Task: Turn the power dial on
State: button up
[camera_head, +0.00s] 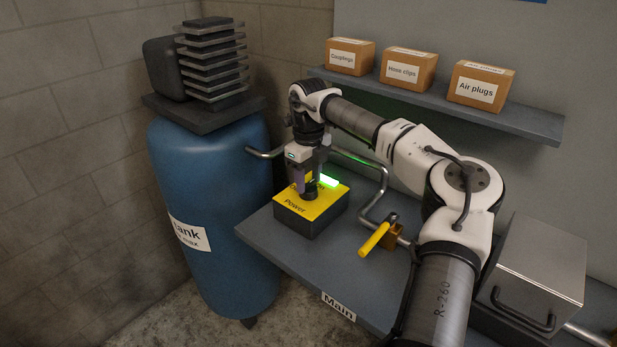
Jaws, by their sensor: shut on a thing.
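The power box (325,206) is a dark box with a yellow top marked "Power", on the grey bench. The dark round dial (309,194) sits on its yellow top, partly hidden by my gripper. A bright green light (328,181) glows at the back of the box top. My gripper (308,187) points down over the box, its fingers shut on the dial. The fingertips and the dial's pointer are too small to make out clearly.
A blue tank (212,215) stands left of the bench (375,295). A yellow-handled valve (374,239) on a pipe is right of the box. A metal case (540,260) stands at the right. A shelf (540,122) with labelled cartons is behind my arm.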

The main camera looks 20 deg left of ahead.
aim_at(309, 183)
jog(key=o, duration=1)
notch_tip(309, 183, up, 14)
jog(key=shift+f+b, duration=0.1)
jog(key=shift+b, duration=0.9)
